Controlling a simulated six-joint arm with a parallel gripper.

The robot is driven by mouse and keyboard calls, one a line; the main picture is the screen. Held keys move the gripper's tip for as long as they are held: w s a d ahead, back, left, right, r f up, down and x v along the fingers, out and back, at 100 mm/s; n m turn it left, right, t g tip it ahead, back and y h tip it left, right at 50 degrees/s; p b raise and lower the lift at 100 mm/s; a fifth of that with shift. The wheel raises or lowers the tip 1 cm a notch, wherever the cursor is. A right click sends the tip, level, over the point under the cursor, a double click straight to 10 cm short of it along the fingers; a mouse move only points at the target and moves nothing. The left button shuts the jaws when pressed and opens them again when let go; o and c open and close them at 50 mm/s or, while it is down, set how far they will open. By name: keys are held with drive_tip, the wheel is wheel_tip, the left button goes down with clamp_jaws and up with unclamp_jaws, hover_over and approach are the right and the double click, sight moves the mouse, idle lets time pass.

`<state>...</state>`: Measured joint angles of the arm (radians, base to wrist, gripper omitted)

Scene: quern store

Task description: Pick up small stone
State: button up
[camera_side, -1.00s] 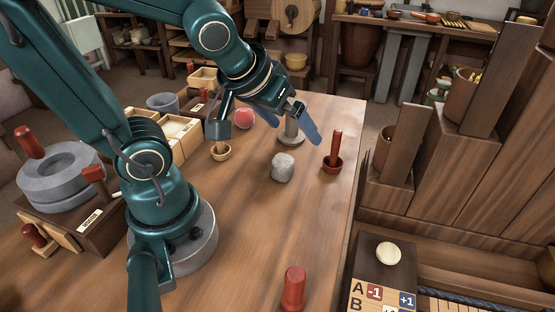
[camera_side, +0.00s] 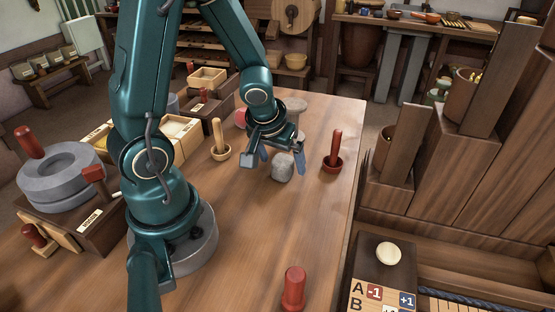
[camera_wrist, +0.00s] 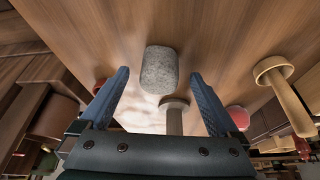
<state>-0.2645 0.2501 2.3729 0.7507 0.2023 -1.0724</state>
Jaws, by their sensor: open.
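The small stone (camera_side: 282,168) is a rounded grey block standing on the wooden table (camera_side: 250,230). It also shows in the wrist view (camera_wrist: 159,70), just beyond the fingertips and between their lines. My gripper (camera_side: 280,165) is open, its blue fingers spread on either side of the stone in the side view. In the wrist view, the gripper (camera_wrist: 160,75) holds nothing, and I cannot tell whether a finger touches the stone. The gripper hides part of the stone's top in the side view.
A grey mushroom-shaped piece (camera_side: 297,104) is behind my gripper. A red peg (camera_side: 293,290) stands at the front. The table's middle is clear.

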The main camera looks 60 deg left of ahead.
drive_tip(key=shift+x, duration=0.85)
clamp_jaws()
drive_tip(key=shift+r, duration=0.2)
